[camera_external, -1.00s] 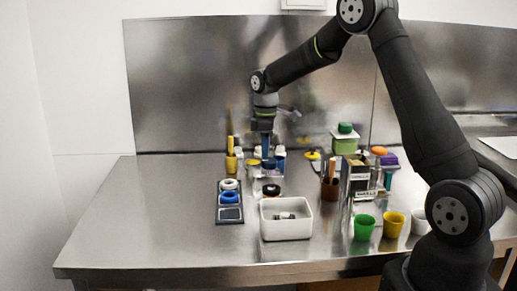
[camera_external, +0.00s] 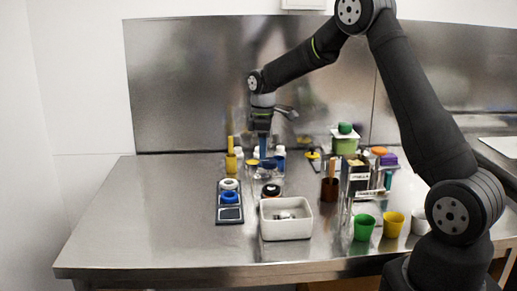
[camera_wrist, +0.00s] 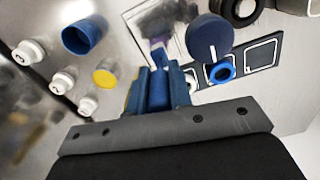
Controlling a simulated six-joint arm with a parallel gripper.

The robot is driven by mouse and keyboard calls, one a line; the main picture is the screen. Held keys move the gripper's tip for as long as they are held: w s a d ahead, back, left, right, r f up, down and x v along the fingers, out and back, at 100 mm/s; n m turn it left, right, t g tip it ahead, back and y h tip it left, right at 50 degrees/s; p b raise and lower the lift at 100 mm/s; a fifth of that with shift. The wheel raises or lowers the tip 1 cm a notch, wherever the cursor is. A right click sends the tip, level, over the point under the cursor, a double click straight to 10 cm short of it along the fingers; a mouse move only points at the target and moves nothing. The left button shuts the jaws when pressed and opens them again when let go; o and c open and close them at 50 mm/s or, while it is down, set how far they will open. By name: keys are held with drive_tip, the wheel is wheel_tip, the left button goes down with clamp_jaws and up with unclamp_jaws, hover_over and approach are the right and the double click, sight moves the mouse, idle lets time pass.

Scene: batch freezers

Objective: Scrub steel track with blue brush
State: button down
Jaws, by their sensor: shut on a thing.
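My gripper (camera_external: 263,146) points down over the back middle of the table. In the wrist view my gripper (camera_wrist: 160,88) is shut on the blue brush (camera_wrist: 158,72), whose pale purple tip points away from the wrist. The brush's tip overlaps the near edge of a pale plate (camera_wrist: 141,22) with a dark smudge, which may be the steel track. I cannot tell whether the tip touches it. In the external view the brush's blue handle shows only as a small strip below my gripper, and the track is hard to make out there.
An empty blue cup (camera_wrist: 76,40) and several white-capped bottles (camera_wrist: 28,52) stand close by. A dark tray (camera_external: 230,214) with rings lies left; a white bin (camera_external: 287,228) stands in front. A brown cup (camera_external: 329,190) and green cup (camera_external: 364,228) stand right. The table's left front is clear.

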drive_tip(key=shift+a+r, duration=0.1)
drive_tip(key=shift+a, duration=1.05)
wheel_tip(320, 180, up, 8)
drive_tip(key=shift+d, duration=0.1)
drive_tip(key=shift+f, duration=0.35)
